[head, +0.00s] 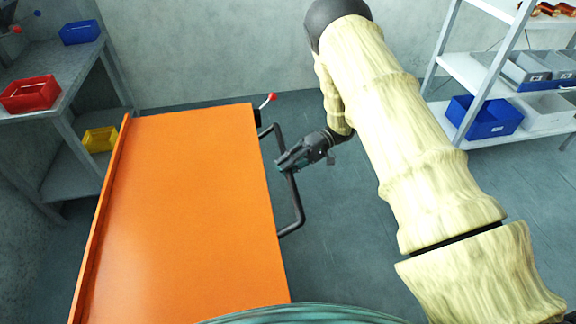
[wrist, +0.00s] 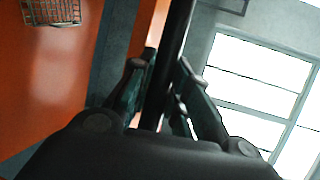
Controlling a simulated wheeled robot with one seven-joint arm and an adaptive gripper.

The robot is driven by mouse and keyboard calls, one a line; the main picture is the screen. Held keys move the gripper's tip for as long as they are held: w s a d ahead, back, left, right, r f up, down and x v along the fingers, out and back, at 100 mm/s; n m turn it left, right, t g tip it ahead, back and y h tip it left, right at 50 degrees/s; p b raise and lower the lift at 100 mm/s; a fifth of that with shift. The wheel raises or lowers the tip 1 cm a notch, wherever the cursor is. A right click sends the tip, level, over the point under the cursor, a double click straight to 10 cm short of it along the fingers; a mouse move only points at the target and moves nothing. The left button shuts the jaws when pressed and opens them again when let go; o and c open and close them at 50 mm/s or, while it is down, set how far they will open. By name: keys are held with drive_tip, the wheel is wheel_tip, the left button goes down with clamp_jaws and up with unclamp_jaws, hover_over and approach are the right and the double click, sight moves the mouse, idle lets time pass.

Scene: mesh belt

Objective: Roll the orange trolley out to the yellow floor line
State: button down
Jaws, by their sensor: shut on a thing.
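The orange trolley (head: 185,210) stands to the left of my arm in the head view, its flat orange top bare. A dark bar handle (head: 296,205) sticks out from its right side. My gripper (head: 283,167) is at the middle of that handle, shut on it. In the wrist view the dark handle bar (wrist: 177,50) runs between the two fingers of my gripper (wrist: 163,85). Orange surface of the trolley (wrist: 50,90) fills the left of the wrist view. The yellow floor line is not in view.
A grey shelf bench on the left holds a red bin (head: 30,94), a blue bin (head: 80,32) and a yellow bin (head: 100,139). A rack at the right holds a blue crate (head: 487,117) and grey bins (head: 545,112). A red-knobbed lever (head: 268,99) stands by the trolley's far right corner. Floor right of the handle is clear.

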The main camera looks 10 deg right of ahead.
drive_tip(key=shift+d, duration=0.1)
drive_tip(key=c, duration=1.3)
unclamp_jaws()
drive_tip(key=v, duration=1.2)
